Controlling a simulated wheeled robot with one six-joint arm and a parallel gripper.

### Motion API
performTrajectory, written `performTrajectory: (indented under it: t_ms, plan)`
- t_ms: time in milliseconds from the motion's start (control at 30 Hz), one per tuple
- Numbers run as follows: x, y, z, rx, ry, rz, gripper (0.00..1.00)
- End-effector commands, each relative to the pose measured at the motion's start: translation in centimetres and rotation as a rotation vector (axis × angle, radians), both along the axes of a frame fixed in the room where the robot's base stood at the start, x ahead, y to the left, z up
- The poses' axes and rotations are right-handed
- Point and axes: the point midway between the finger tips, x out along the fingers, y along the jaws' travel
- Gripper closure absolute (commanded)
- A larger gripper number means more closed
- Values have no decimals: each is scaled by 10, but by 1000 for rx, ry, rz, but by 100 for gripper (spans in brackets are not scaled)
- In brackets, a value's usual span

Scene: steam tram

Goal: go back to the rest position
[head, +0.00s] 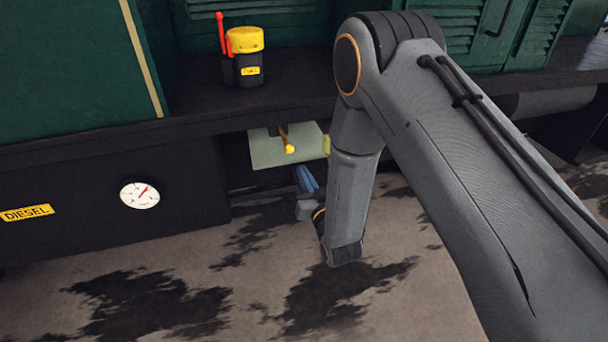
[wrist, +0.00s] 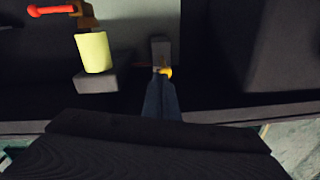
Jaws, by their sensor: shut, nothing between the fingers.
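My gripper (head: 307,179) shows in the head view as narrow blue fingers low under the tram's side ledge, partly hidden by my arm. In the wrist view my gripper (wrist: 160,92) points away from the camera with its blue fingers together and nothing visible between them. A small yellow knob (wrist: 166,72) appears close to the fingertips; I cannot tell whether they touch. In the head view the fingers are below a pale grey-green plate (head: 262,152) with a yellow ball-ended lever (head: 289,149).
A black canister with a yellow cap (head: 245,42) and a red lever (head: 221,34) stand on the dark ledge (head: 90,140) above. A white gauge (head: 140,195) is at left. A pale yellow cylinder (wrist: 94,52) and red-tipped lever (wrist: 50,10) show in the wrist view. The stained floor in front looks free.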

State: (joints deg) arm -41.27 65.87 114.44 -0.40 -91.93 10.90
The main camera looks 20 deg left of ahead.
Motion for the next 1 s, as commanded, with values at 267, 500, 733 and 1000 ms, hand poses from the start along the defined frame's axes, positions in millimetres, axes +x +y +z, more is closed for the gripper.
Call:
performTrajectory:
  t_ms: [267,500,733,1000]
  plan:
    - [0,0,0,0,0,0,100]
    - [11,-8,6,-28,25,-20,100]
    - [57,-77,34,-204,208,-139,100]
    - [57,-203,67,-424,520,-280,100]
